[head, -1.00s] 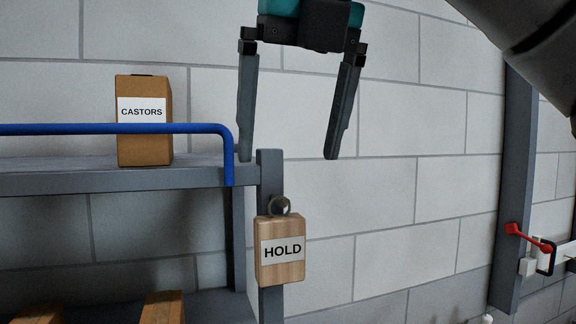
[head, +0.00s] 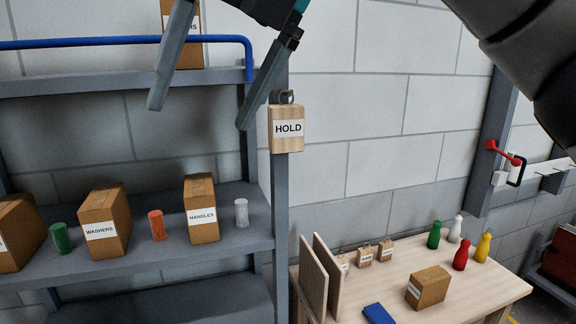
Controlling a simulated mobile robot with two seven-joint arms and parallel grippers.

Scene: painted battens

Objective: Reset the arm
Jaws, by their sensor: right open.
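My right gripper (head: 200,112) is in the upper part of the head view. Its two grey fingers are spread apart with nothing between them. It hangs in front of the shelf unit, left of the wooden HOLD block (head: 286,130). The block hangs from a round knob on the shelf's right post. My left gripper is out of view.
The grey shelf (head: 262,236) holds cardboard boxes marked WASHERS (head: 104,222) and HANDLES (head: 201,212), plus small cylinders. A blue rail (head: 100,42) edges the upper shelf. A wooden table (head: 390,292) holds bottles, boxes and upright panels. A red lever (head: 505,152) is on the right.

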